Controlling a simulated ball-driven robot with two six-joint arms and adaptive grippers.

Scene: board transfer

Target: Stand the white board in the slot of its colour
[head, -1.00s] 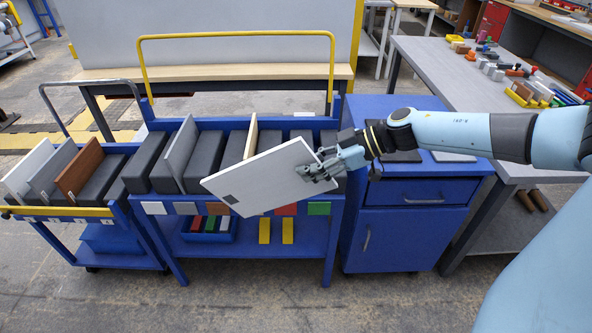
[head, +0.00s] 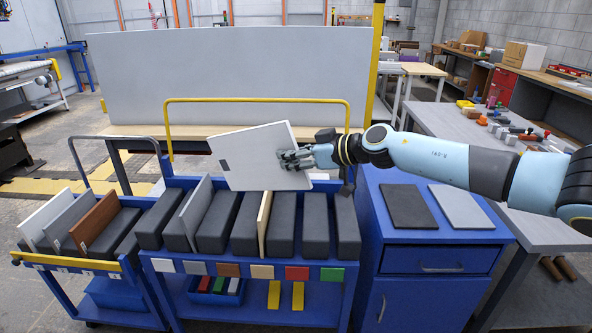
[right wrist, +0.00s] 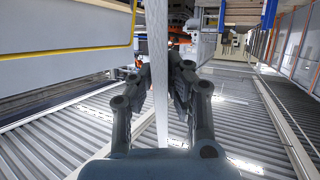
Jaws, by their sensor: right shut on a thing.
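The white board (head: 245,160), with a dark square patch near its left edge, is held up in the head view, slightly tilted, above the back of the blue rack cart (head: 250,312). My right gripper (head: 296,158) is shut on its right side. In the right wrist view the board (right wrist: 157,75) shows edge-on between the fingers (right wrist: 160,95). The white label (head: 164,266) is the leftmost on the rack's front; the slot above it, between the first two dark blocks, looks empty. A grey board (head: 197,205) and a cream board (head: 265,220) stand in other slots. My left gripper is not in view.
A smaller cart at left holds a white board (head: 47,216), a grey board (head: 72,222) and a brown board (head: 96,218). A yellow rail (head: 258,100) rises behind the rack. A blue cabinet (head: 430,258) with two flat plates stands at right.

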